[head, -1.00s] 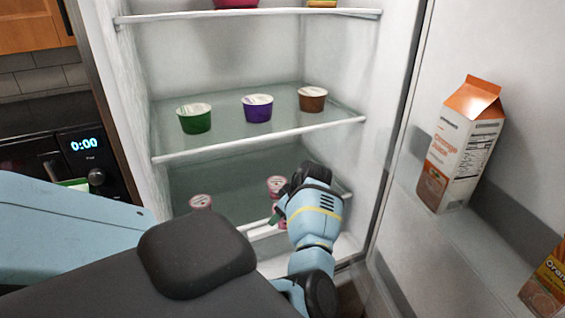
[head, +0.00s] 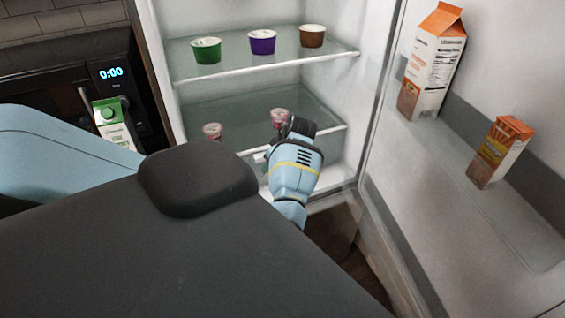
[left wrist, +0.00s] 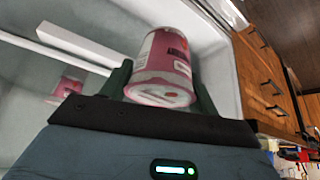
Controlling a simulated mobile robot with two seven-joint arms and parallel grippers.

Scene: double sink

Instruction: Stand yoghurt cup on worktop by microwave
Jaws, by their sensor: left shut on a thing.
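My left gripper (head: 276,138) is shut on a pink yoghurt cup (head: 279,118) at the lower fridge shelf, near its front edge. In the left wrist view the cup (left wrist: 163,65) sits between the two dark fingers (left wrist: 163,92); it is pink and white with a printed label. In the head view the gripper partly hides the cup, and I cannot tell whether it touches the shelf. The microwave (head: 62,82), dark with a blue 0:00 display, stands at the left outside the fridge. The worktop is mostly hidden by my own body. My right gripper is not in view.
A second pink cup (head: 212,131) stands left of the held one. Green (head: 206,52), purple (head: 262,42) and brown (head: 312,36) cups stand on the shelf above. The open door holds orange cartons (head: 430,65). A green-capped carton (head: 114,125) stands before the microwave.

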